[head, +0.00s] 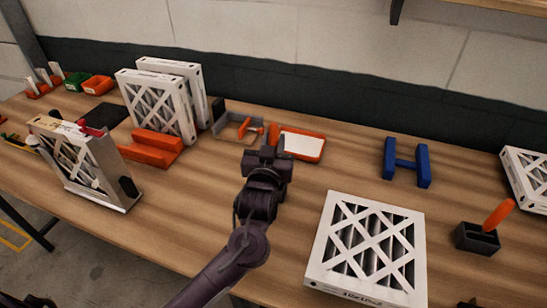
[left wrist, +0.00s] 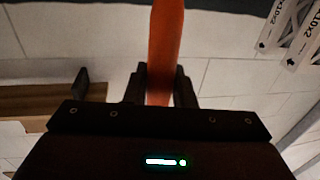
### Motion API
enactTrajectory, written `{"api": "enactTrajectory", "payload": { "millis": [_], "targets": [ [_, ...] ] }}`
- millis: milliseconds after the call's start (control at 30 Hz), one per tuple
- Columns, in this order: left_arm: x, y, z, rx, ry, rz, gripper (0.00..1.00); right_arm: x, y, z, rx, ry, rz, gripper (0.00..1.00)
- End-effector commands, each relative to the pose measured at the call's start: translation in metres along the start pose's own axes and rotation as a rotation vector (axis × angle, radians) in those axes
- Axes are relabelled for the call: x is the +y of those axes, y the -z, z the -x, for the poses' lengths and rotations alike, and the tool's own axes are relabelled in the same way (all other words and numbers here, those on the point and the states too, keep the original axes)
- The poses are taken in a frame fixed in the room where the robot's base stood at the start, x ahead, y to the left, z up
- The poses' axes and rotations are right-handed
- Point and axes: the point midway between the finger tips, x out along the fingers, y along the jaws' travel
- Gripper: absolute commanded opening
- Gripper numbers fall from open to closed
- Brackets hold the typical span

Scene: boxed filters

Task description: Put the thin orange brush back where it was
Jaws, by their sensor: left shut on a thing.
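My left gripper (head: 267,151) is over the middle of the table and shut on the thin orange brush. In the left wrist view the brush's plain orange handle (left wrist: 166,40) stands between the two fingers (left wrist: 160,85) and runs out of the top of the picture. In the head view only a small orange part of the brush (head: 273,134) shows past the gripper. A dark holder (head: 477,238) at the right has a thicker orange handle (head: 498,213) leaning up out of it. My right gripper does not show.
A grey open tray (head: 228,128) and a red-rimmed tray with a white inside (head: 303,144) stand behind my gripper. Framed filters stand at the left (head: 92,170) and one lies at the front right (head: 368,248). A blue stand (head: 405,163) is right of centre.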

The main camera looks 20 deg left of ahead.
Motion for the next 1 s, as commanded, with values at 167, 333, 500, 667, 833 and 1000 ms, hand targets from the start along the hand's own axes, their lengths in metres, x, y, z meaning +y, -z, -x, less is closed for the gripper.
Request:
{"api": "enactTrajectory", "payload": {
  "millis": [167,333,500,667,833,1000],
  "targets": [
    [0.000,-0.016,0.000,0.000,0.001,0.000,0.00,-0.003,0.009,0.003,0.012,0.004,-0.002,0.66],
    [0.000,-0.040,0.001,-0.002,0.000,-0.002,0.00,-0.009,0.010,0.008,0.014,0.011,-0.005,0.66],
    [0.000,-0.057,0.002,0.001,0.001,0.000,0.00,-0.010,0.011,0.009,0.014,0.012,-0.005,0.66],
    [0.000,-0.058,0.002,0.002,0.000,0.001,0.00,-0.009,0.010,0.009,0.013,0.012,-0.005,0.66],
    [0.000,-0.060,0.002,0.001,0.000,0.001,0.00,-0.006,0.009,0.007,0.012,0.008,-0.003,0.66],
    [0.000,-0.061,0.002,0.000,0.000,0.000,0.37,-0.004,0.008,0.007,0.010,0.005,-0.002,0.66]
  ]
}}
